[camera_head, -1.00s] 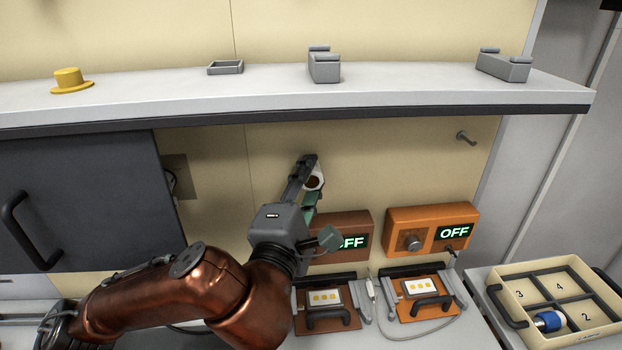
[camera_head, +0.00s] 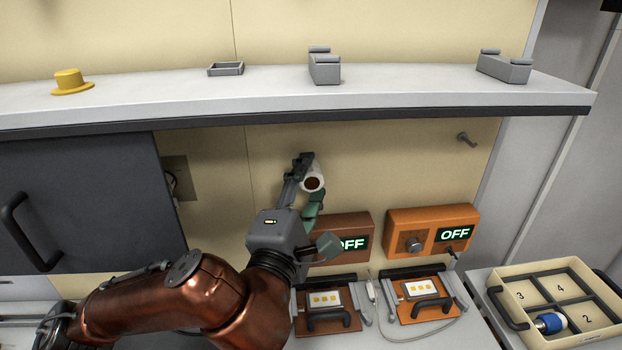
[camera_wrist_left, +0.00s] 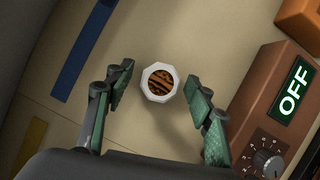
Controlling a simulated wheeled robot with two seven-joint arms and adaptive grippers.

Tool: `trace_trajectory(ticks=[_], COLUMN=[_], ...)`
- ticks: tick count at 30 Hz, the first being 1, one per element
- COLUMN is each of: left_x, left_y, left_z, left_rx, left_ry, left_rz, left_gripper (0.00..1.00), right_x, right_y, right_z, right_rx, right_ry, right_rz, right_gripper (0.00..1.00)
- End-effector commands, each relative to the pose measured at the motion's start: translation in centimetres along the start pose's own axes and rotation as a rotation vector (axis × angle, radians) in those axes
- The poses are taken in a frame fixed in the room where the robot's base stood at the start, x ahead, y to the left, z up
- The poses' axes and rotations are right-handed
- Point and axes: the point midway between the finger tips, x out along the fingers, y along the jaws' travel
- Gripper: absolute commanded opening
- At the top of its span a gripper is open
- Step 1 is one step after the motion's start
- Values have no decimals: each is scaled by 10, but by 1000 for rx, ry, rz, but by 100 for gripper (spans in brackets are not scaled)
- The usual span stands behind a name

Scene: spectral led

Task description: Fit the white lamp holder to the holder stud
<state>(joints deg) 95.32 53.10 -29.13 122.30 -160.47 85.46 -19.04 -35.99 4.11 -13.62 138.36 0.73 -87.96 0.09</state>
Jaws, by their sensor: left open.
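The white lamp holder (camera_head: 313,182) is a small white faceted ring with a dark brown striped inside, standing against the cream wall panel. Its open face also shows in the left wrist view (camera_wrist_left: 160,82). My left gripper (camera_head: 309,186) is open, with one finger on each side of the holder. In the wrist view, gaps show between the holder and both fingers (camera_wrist_left: 162,88). Whatever bears the holder from behind is hidden. A bare grey stud (camera_head: 466,138) sticks out of the panel farther right. My right gripper is not in view.
Below are a brown box (camera_head: 328,222) and an orange box (camera_head: 400,218), both reading OFF. A grey shelf (camera_head: 200,93) runs above with a yellow hat-shaped piece (camera_head: 70,80). A divided tray (camera_head: 497,283) holding a blue-and-white part (camera_head: 549,321) stands right.

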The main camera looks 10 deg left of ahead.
Motion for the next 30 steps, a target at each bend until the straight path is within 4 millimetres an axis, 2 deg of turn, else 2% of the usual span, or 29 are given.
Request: trace_trajectory(ticks=[9,15,21,30], left_x=[-62,-96,-110,-112], left_y=[1,1,0,-1], left_z=[1,0,0,0], left_rx=[2,0,1,0], left_ry=[-5,-3,0,-1], left_rz=[4,2,1,-1], left_gripper=[49,49,49,49], right_x=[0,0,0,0], right_y=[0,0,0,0], right_z=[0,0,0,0], right_rx=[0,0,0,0], right_ry=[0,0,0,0], right_rz=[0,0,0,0], right_gripper=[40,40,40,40])
